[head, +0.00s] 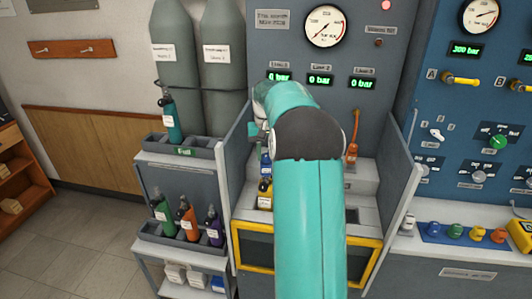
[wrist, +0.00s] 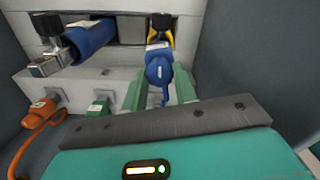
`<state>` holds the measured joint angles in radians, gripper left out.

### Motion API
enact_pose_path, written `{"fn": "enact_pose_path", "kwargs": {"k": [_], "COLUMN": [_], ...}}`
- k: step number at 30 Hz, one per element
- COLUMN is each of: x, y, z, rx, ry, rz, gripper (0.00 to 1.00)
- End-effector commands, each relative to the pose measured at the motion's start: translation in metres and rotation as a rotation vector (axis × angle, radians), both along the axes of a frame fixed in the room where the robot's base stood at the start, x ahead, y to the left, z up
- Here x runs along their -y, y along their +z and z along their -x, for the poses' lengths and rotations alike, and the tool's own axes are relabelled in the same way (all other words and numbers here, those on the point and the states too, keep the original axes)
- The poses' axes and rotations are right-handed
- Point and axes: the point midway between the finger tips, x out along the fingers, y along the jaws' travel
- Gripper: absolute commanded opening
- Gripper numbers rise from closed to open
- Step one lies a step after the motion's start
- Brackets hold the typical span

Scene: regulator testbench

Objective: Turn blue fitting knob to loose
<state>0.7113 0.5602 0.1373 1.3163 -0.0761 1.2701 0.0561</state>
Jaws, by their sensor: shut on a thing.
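The blue fitting knob (wrist: 159,72) is in the upper middle of the wrist view, with a pale label on it and a thin blue part hanging below. My gripper (wrist: 160,88) has its two green fingers on either side of the knob and is shut on it. The exact contact at the fingertips is partly hidden. In the head view my teal arm hides the gripper and the knob.
A blue cylinder (wrist: 90,38) with a black knob lies beside the fitting. An orange fitting with a hose (wrist: 40,115) is at the left. Grey side panels (head: 398,190) flank the bench. Three displays above, including the right one (head: 363,84), read 0 bar.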

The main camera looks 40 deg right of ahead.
Motion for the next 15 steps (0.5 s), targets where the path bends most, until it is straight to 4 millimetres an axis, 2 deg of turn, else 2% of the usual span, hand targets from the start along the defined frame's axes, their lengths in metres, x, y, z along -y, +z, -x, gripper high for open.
{"fn": "enact_pose_path", "kwargs": {"k": [13,14,15], "x": [0.0002,0.0002,0.0001], "y": [0.0004,0.0004,0.0004], "z": [0.0001,0.0001,0.0001], "rx": [0.001,0.001,0.0], "ry": [0.0,0.0,0.0], "rz": [0.001,0.001,0.0], "gripper": [0.06,0.33,0.4]}}
